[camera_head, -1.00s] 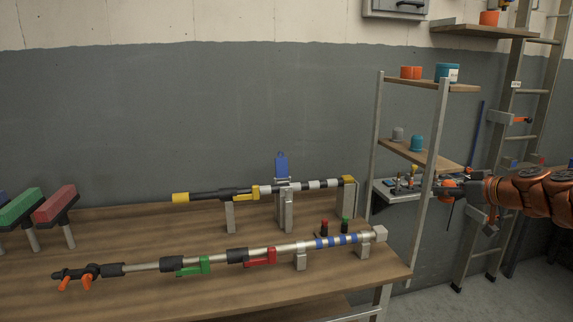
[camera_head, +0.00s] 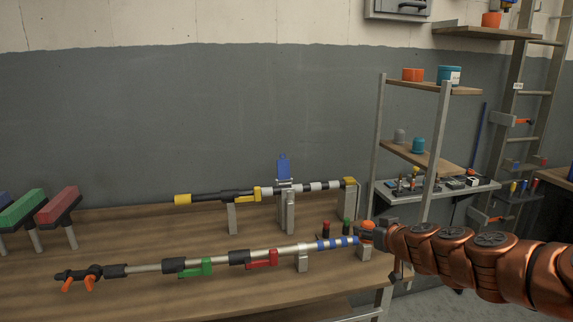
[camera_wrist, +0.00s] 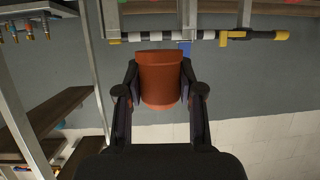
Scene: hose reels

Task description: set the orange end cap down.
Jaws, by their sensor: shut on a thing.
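The orange end cap (camera_wrist: 160,80) is held between the two dark fingers of my gripper (camera_wrist: 159,72) in the wrist view. In the head view the cap (camera_head: 367,225) shows as a small orange piece at the tip of my gripper (camera_head: 373,233). It appears in front of the right end of the near lance with blue bands (camera_head: 337,243), above the right end of the wooden bench (camera_head: 340,275). That end of the lance is partly hidden. I cannot tell whether the cap touches anything there.
A second lance with a yellow end (camera_head: 348,182) rests on stands behind. Small red (camera_head: 325,227) and green (camera_head: 346,226) pieces stand near the cap. A metal-framed shelf (camera_head: 440,155) with cups is at the right. The bench front has bare room.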

